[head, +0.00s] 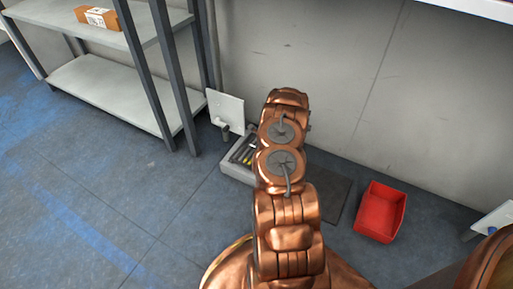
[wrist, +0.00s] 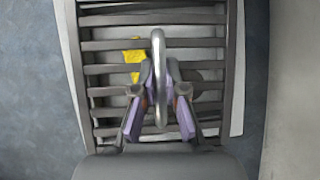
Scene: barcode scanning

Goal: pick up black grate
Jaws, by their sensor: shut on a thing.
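The black grate (wrist: 100,45) fills much of the wrist view, a dark frame with several horizontal slats. A grey upright loop (wrist: 158,50), seemingly its handle, stands at the middle of the picture. My gripper (wrist: 159,78) is shut on this loop, with a finger on each side. A yellow patch (wrist: 134,54) shows through the slats over a pale surface. In the head view, a pale tray (head: 237,172) with dark and yellow stripes inside sits on the floor by the wall, partly hidden by my arm. My gripper is hidden there behind my arm.
A red bin (head: 380,212) stands on the floor at right, near a dark mat (head: 333,195). A white panel (head: 226,108) stands behind the tray. A metal shelf (head: 110,92) at upper left holds an orange box (head: 97,17). The floor at left is clear.

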